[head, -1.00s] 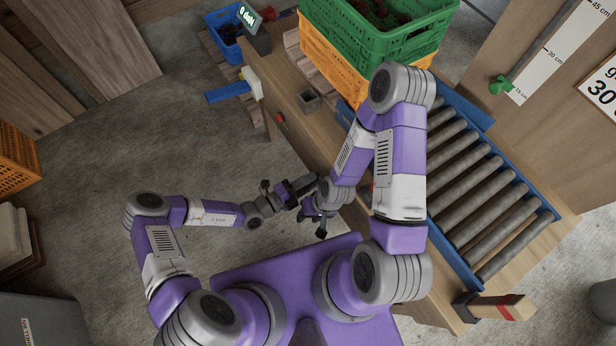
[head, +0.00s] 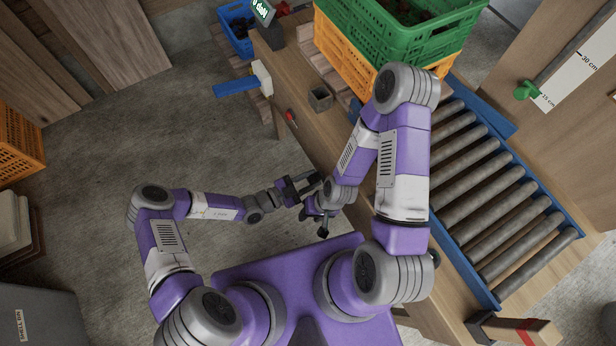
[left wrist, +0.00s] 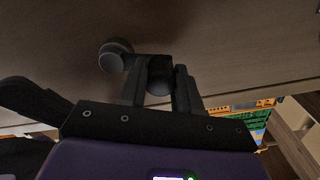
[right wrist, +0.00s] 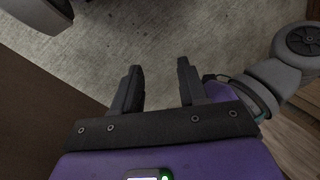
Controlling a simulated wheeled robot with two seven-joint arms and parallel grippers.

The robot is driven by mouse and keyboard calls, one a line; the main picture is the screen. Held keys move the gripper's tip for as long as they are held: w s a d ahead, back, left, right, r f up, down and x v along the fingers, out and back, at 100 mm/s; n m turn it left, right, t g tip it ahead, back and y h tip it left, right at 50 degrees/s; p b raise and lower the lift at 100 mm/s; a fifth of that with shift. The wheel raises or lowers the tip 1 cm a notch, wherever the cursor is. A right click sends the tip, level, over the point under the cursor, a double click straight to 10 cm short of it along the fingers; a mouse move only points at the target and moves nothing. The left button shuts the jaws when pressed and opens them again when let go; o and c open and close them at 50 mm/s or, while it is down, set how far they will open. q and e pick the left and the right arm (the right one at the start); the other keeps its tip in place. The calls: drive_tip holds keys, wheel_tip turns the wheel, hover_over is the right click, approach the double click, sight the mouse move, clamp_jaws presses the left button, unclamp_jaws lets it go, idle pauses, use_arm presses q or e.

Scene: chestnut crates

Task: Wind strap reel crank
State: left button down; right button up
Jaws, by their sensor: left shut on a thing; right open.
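In the left wrist view, a dark grey crank (left wrist: 117,56) with a round knob stands out from the brown side of the bench. My left gripper (left wrist: 160,78) is shut on a part of it, with a rounded grey piece between the fingers. In the head view, my left gripper (head: 304,186) is beside the bench's front side; the crank is mostly hidden there. My right gripper (head: 318,222) is lower and close by. In the right wrist view, the right gripper (right wrist: 158,76) is open and empty above the floor. I cannot make out the strap.
The wooden bench (head: 300,140) carries a roller conveyor (head: 490,205), a green crate (head: 400,40) on a yellow one (head: 345,60), and a small grey box (head: 320,98).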

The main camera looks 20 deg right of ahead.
use_arm(q)
drive_tip(key=n, duration=0.1)
drive_tip(key=f+n, duration=0.1)
drive_tip(key=shift+w+f+n, duration=0.15)
drive_tip(key=shift+f+n, duration=0.15)
drive_tip(key=shift+n, duration=0.1)
drive_tip(key=shift+f+n, duration=0.45)
drive_tip(key=shift+n, duration=0.45)
drive_tip(key=shift+f+n, duration=0.45)
drive_tip(key=shift+n, duration=0.45)
drive_tip(key=c, duration=0.8)
unclamp_jaws()
drive_tip(key=shift+s+a, duration=0.1)
drive_tip(key=shift+s, duration=0.1)
drive_tip(key=p+v, duration=0.1)
drive_tip(key=v, duration=0.6)
drive_tip(key=shift+a, duration=0.25)
